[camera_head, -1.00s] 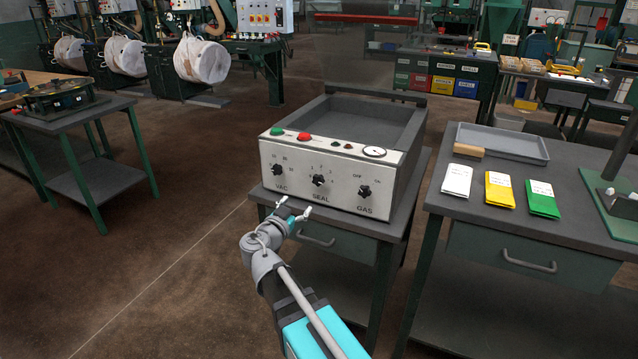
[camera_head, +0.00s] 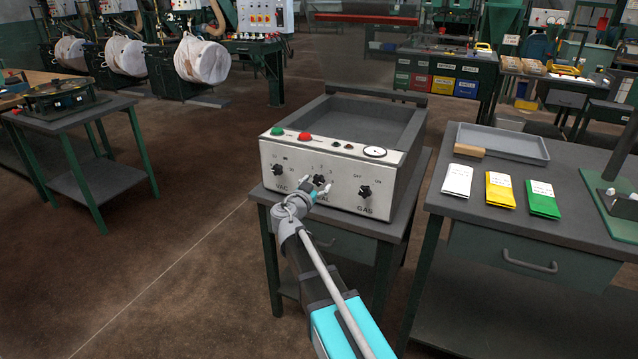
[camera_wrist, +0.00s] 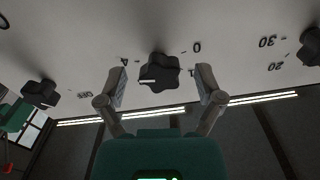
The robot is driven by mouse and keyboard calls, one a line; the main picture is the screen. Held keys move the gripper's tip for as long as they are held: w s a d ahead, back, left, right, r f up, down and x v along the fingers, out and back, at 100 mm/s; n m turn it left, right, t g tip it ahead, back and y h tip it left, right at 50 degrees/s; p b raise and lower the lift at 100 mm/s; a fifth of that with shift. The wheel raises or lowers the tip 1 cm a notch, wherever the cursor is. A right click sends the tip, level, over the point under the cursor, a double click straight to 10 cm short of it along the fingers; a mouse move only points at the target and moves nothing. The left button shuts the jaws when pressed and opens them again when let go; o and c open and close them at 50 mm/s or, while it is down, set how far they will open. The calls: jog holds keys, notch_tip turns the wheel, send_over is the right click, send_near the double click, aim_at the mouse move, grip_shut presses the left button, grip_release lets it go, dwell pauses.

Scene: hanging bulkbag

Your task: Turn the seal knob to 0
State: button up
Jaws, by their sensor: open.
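The sealing machine (camera_head: 330,165) has a pale front panel with three black knobs. The seal knob (camera_head: 318,179) is the middle one, partly covered by my gripper (camera_head: 315,187). In the wrist view, which shows the panel upside down, the lobed black seal knob (camera_wrist: 160,70) lies between the two fingers of my gripper (camera_wrist: 161,80). The fingers are open, with a visible gap on each side of the knob. A white mark on the knob points left there, to the side of the 4. The 0 is on the other side.
The vac knob (camera_head: 278,169) and the gas knob (camera_head: 364,191) flank the seal knob. In the wrist view, the gas knob (camera_wrist: 42,93) is left and the vac knob (camera_wrist: 310,48) right. A table (camera_head: 575,235) with packets and a tray stands to the right.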

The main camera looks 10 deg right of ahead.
jog(key=shift+w+d, duration=0.25)
jog(key=shift+w, duration=0.1)
